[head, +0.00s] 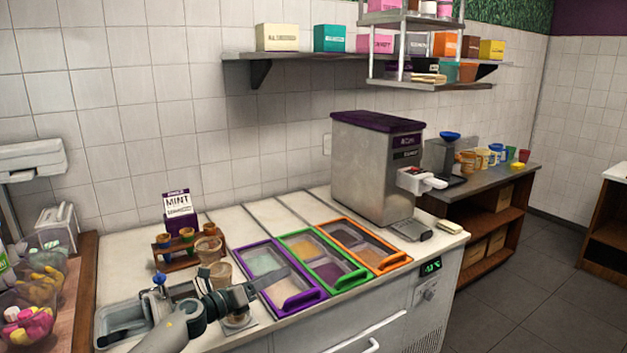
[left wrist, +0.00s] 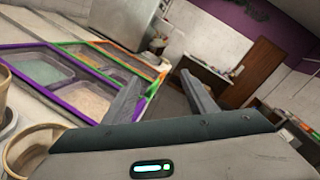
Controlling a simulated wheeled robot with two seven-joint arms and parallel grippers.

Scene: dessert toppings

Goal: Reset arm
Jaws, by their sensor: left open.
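My left arm reaches in from the bottom of the head view, and its gripper (head: 246,293) is over the counter's front edge, left of the purple-framed topping tray (head: 247,248). In the left wrist view the two fingers of the gripper (left wrist: 163,92) are spread apart with nothing between them. My right gripper is in neither view.
Green-framed (head: 293,236) and orange-framed (head: 336,222) trays sit to the right, then a tall dispenser (head: 372,170). A wooden rack (head: 172,262) with cups and a mint sign stands behind. A sink (head: 120,320) and candy jars (head: 28,320) are at left.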

